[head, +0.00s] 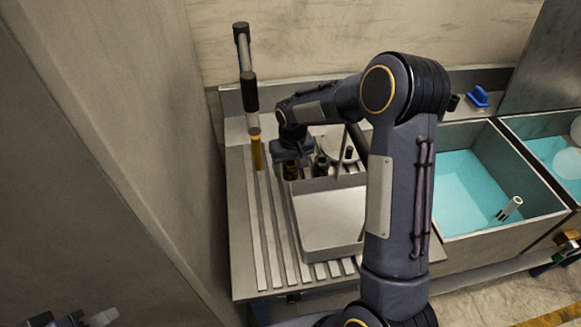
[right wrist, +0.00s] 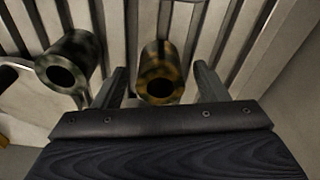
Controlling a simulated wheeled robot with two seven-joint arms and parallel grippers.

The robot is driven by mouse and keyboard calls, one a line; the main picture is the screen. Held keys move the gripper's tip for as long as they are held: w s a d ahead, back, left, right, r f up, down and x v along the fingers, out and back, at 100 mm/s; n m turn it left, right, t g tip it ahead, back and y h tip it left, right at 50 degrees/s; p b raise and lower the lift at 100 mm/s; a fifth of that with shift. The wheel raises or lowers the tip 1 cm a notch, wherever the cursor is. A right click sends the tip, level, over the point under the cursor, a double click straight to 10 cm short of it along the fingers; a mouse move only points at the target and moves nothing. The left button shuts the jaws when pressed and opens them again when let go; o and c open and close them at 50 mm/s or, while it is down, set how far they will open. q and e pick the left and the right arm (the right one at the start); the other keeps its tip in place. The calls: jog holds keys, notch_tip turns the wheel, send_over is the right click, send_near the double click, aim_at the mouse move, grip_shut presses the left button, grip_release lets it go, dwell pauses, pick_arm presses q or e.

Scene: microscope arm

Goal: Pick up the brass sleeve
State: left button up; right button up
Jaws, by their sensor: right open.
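The brass sleeve (right wrist: 162,72) is a short, mottled yellow-brown tube with a dark bore. In the right wrist view it sits between the two fingers of my open right gripper (right wrist: 160,85), with gaps showing on both sides. In the head view the brass sleeve (head: 291,171) shows only in part, just below my right gripper (head: 290,160), which hides the rest. I cannot tell how far down the fingertips reach along it. My left gripper is not clearly seen.
A dark greenish sleeve (right wrist: 70,62) stands left of the brass one. A pale tray (head: 298,222) lies on the ribbed drainboard (head: 262,250). A tall post with a yellow base (head: 257,152) rises behind, left of the gripper. Blue-floored sinks (head: 465,190) lie to the right.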

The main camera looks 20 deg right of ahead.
jog(key=c, duration=1.3)
